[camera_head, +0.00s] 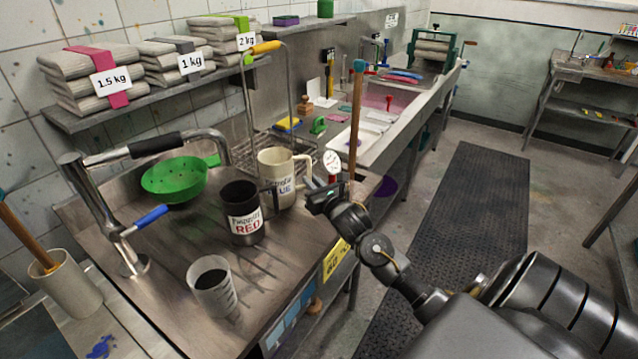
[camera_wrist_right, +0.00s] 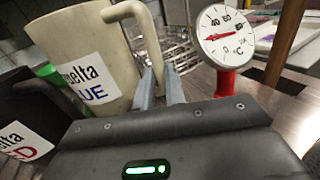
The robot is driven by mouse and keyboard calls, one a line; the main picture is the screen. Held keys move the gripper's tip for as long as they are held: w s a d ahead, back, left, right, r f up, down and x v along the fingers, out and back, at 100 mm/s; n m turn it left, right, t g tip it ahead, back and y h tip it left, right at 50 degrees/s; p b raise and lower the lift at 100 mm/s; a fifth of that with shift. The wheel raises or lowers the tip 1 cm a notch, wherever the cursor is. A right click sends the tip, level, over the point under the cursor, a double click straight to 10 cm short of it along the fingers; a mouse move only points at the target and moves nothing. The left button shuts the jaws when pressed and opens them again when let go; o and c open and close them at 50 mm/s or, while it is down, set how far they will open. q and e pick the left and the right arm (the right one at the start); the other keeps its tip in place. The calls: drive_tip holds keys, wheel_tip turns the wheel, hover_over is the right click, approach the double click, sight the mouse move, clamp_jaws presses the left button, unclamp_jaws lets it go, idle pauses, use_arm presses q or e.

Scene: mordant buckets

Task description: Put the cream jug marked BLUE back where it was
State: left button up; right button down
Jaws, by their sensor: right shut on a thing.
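The cream jug (camera_head: 283,170) marked BLUE is upright at the steel bench, behind and right of the dark jug (camera_head: 240,208) marked RED. My right gripper (camera_head: 309,188) reaches in from the right and is shut on the cream jug's handle. In the right wrist view the cream jug (camera_wrist_right: 98,52) fills the upper left, and its handle comes down between the fingers (camera_wrist_right: 160,92). I cannot tell whether its base touches the bench. The RED jug (camera_wrist_right: 22,130) also shows at the left there. My left gripper is not in view.
A dial thermometer (camera_head: 331,160) stands close right of my right gripper, beside a wooden pole (camera_head: 356,115). A beaker of dark liquid (camera_head: 212,290) stands at the front. A green colander (camera_head: 173,180) and a tap (camera_head: 100,215) are at the left. A wire rack (camera_head: 262,148) lies behind.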

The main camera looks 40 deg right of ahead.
drive_tip(key=shift+f, duration=0.95)
drive_tip(key=shift+w+d+r+p, duration=0.1)
drive_tip(key=shift+w+d+p, duration=0.15)
drive_tip(key=shift+d, duration=0.35)
drive_tip(key=shift+w+d+p, duration=0.1)
drive_tip(key=shift+d+p, duration=0.2)
drive_tip(key=shift+d, duration=0.3)
drive_tip(key=shift+w+d+r+p, duration=0.1)
drive_tip(key=shift+w+d+p, duration=0.15)
drive_tip(key=shift+d, duration=0.35)
drive_tip(key=shift+d+f, duration=0.25)
drive_tip(key=shift+a+f+p, duration=0.1)
drive_tip(key=shift+f+p, duration=0.3)
drive_tip(key=shift+f, duration=0.05)
drive_tip(key=shift+f, duration=0.2)
drive_tip(key=c, duration=1.9)
unclamp_jaws()
drive_tip(key=shift+f, duration=0.1)
drive_tip(key=o, duration=0.4)
drive_tip(key=shift+o, duration=0.2)
